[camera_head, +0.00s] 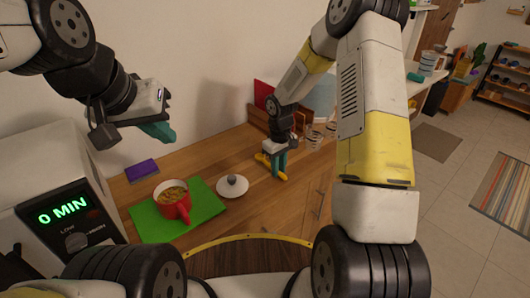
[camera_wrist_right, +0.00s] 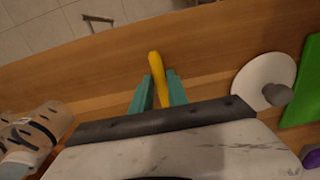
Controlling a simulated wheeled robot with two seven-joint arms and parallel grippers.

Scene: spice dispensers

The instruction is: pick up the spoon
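The yellow spoon (camera_head: 264,158) is low over the wooden counter, with parts showing on both sides of my right gripper's teal fingers. In the right wrist view the spoon (camera_wrist_right: 157,68) sticks out between the fingertips. My right gripper (camera_head: 279,163) points down at the counter, and its fingers (camera_wrist_right: 160,88) lie close along both sides of the spoon with no clear gap. The part of the spoon nearer the palm is hidden. I cannot tell whether the spoon touches the counter. My left gripper (camera_head: 160,132) is in the air above the counter's left part; its fingers overlap, so its opening is unclear.
A red pot (camera_head: 175,206) with food stands on a green board (camera_head: 150,226). A white lid (camera_head: 232,186) lies between the board and my right gripper. A purple box (camera_head: 141,170) lies behind the board. A microwave (camera_head: 75,215) stands at left. Glass jars (camera_wrist_right: 38,128) stand beside my right gripper.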

